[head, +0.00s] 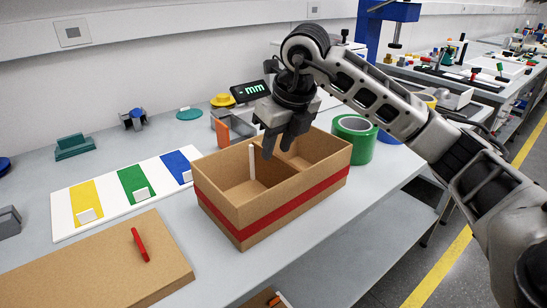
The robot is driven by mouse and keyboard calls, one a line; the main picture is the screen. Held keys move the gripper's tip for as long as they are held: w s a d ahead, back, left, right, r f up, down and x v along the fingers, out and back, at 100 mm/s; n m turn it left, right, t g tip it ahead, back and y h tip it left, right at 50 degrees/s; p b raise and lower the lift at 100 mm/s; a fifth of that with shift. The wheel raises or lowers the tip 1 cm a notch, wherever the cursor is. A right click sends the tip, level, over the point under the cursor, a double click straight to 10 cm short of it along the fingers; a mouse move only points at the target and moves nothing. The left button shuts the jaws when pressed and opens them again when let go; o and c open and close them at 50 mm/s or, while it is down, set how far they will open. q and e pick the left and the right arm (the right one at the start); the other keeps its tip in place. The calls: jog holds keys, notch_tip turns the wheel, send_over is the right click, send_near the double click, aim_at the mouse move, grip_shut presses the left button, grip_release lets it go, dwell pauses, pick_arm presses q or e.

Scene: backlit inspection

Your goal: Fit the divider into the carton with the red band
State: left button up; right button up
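The carton (221,215) with the red band stands upright and open-topped on the grey table, near the picture's middle. A brown panel that looks like the divider (272,174) stands inside it and crosses its short way, splitting it into left and right compartments. A white upright strip (252,162) shows at the panel's far end. My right gripper (277,152) points down over the carton's middle, its fingers apart at the panel's top. I cannot tell whether they touch the panel. The panel's lower edge is partly hidden by the carton's front wall. My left gripper is not in view.
A brown board with a red handle (140,244) lies at front left. Behind it is a white mat (107,197) with yellow, green and blue patches. A green roll (353,140) stands close to the carton's right. The table's front edge runs just before the carton.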

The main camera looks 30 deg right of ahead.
jog(key=p+v, duration=0.1)
jog(key=v, duration=0.9)
jog(key=shift+r, duration=0.35)
